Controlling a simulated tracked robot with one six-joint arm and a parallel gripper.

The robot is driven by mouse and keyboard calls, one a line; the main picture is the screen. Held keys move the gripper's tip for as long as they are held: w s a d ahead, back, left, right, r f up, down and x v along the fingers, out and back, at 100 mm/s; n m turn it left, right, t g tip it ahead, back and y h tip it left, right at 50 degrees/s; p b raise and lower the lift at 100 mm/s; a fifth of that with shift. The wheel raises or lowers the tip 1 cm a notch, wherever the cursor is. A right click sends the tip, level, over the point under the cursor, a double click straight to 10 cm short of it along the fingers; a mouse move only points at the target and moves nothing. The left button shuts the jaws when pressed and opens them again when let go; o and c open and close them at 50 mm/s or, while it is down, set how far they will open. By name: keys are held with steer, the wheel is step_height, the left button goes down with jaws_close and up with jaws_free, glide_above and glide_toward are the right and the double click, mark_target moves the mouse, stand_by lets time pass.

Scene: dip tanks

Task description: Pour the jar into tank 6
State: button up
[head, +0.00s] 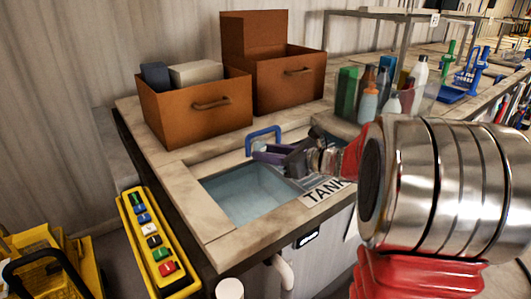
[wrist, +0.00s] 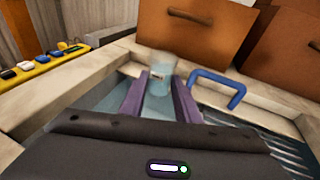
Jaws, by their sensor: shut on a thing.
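My gripper (head: 268,153) is above the far right part of a sink-like tank (head: 205,231) with pale blue liquid. Its purple fingers are shut on a clear jar (wrist: 161,68) with a small label, seen between the fingertips in the wrist view. The jar is hard to make out in the head view, and I cannot tell how far it is tilted. A sign (head: 325,191) on the tank's front right rim reads "TANK"; its number is hidden behind my arm.
A blue handle (head: 262,134) stands close behind my gripper. Brown drawer boxes (head: 195,112) stand on the counter behind the tank. Several bottles (head: 369,104) stand at the right. A yellow box with coloured switches (head: 158,251) is at the left.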

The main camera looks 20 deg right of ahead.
steer(key=shift+w+d+f+n+h, duration=0.1)
steer(key=shift+d+f+n+h, duration=0.2)
steer(key=shift+n+h, duration=0.85)
steer(key=shift+d+f+n+h, duration=0.15)
steer(key=shift+f+n+h, duration=0.35)
steer(key=shift+n, duration=1.3)
steer(key=shift+w+d+f+n+h, duration=0.1)
steer(key=shift+d+f+n+h, duration=0.15)
steer(key=shift+n+h, duration=0.95)
steer(key=shift+s+a+n+t+h, duration=0.15)
steer(key=shift+n+t+h, duration=0.2)
steer(key=shift+n, duration=0.6)
steer(key=shift+w+a+n+t+h, duration=0.15)
steer(key=shift+n+h, duration=0.25)
steer(key=shift+n, duration=0.5)
steer(key=shift+s+a+r+n+t+h, duration=0.15)
steer(key=shift+a+r+n+t+h, duration=0.2)
steer(key=shift+n, duration=0.5)
steer(key=shift+s+a+r+n+t+h, duration=0.15)
steer(key=shift+a+r+n+h, duration=0.25)
steer(key=shift+n, duration=0.45)
steer(key=shift+d+f, duration=0.1)
steer(key=shift+s, duration=0.1)
steer(key=shift+d, duration=0.15)
steer(key=shift+d+f+m+g+y, duration=0.3)
steer(key=shift+m+y, duration=0.15)
steer(key=shift+m, duration=0.45)
steer(key=shift+d+f+m+g+y, duration=0.3)
steer(key=shift+m+y, duration=0.1)
steer(key=shift+m, duration=0.5)
